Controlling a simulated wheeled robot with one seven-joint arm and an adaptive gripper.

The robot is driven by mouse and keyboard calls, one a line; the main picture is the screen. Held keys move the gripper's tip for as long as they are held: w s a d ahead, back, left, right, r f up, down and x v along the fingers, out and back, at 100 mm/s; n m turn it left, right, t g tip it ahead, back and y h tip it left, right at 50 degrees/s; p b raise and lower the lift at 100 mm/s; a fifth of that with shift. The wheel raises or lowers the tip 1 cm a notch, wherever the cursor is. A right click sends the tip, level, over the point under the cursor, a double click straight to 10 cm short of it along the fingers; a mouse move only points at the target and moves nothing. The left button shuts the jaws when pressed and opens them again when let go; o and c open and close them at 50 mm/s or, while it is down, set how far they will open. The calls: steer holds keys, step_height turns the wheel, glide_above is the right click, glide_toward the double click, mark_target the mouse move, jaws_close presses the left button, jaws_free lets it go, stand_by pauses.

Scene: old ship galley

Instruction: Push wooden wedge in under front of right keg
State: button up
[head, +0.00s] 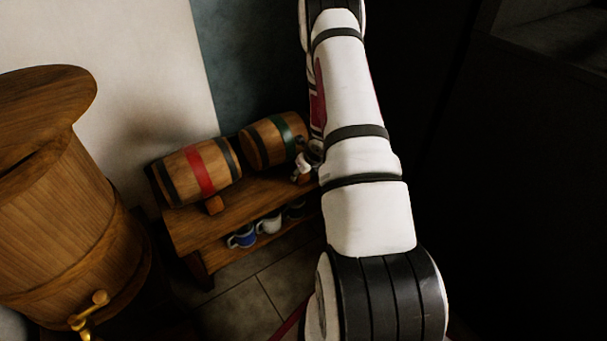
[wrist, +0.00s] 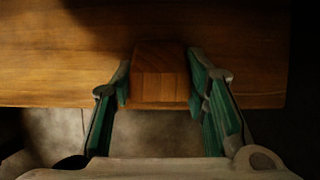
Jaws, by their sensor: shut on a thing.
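The right keg (head: 273,140), with a green band, lies on its side on a wooden stand. My gripper (head: 304,168) is at the keg's right, in front of its end and partly hidden by my arm. In the wrist view my gripper (wrist: 160,78) is shut on the wooden wedge (wrist: 161,72), with a green-padded finger on each side. The wedge is over the stand's board at its front edge. The keg cannot be made out in the wrist view, so the gap between it and the wedge cannot be told.
The left keg (head: 198,172), with a red band, lies on the same stand (head: 200,236) with a wooden wedge (head: 214,205) at its front. Several mugs (head: 241,237) stand on the lower shelf. A large wooden barrel (head: 55,215) with a brass tap (head: 91,311) is at left.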

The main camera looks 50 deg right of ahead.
steer(key=shift+w+d+f+p, duration=0.1)
steer(key=shift+w+d+p, duration=0.15)
steer(key=shift+w+p, duration=0.55)
steer(key=shift+w+d+r+p, duration=0.1)
steer(key=shift+w+d+p, duration=0.2)
steer(key=shift+w, duration=0.95)
steer(key=shift+w+d+f+p, duration=0.1)
steer(key=shift+w+d+p, duration=0.1)
steer(key=shift+w+p, duration=0.6)
steer(key=shift+w, duration=0.25)
steer(key=o, duration=0.9)
steer(key=shift+o, duration=0.2)
steer(key=shift+c, duration=0.6)
steer(key=shift+s+f+v, duration=0.15)
steer(key=shift+s+v, duration=0.1)
steer(key=shift+v, duration=1.4)
steer(key=shift+s+f+v, duration=0.1)
steer(key=shift+s+v, duration=0.2)
steer(key=shift+v, duration=1.35)
steer(key=shift+s+f+v, duration=0.15)
steer(key=shift+s+v, duration=0.1)
steer(key=shift+v, duration=1.4)
steer(key=shift+a, duration=0.1)
